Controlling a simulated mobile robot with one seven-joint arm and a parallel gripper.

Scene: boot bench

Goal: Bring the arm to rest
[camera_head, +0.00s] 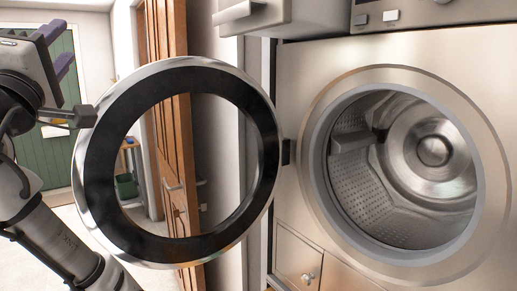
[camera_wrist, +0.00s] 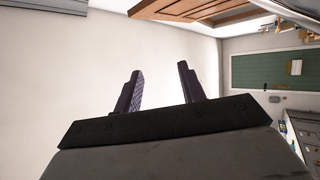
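My gripper (camera_head: 60,49) is at the upper left of the head view, raised beside the washer's round door. In the wrist view my gripper (camera_wrist: 159,78) shows two dark purple fingers set apart, with nothing between them. Only a pale wall lies behind the fingers there. My arm comes up from the lower left of the head view, and part of it is cut off by the frame. A dark wrist part reaches close to the door's left rim; I cannot tell whether they touch.
The washer's round door (camera_head: 91,185) stands wide open to the left of the washing machine (camera_head: 300,90). The visible drum (camera_head: 365,205) looks empty. A wooden door (camera_head: 183,150) stands behind the ring. A green door (camera_head: 62,150) is at the far left; it also shows in the wrist view (camera_wrist: 262,72).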

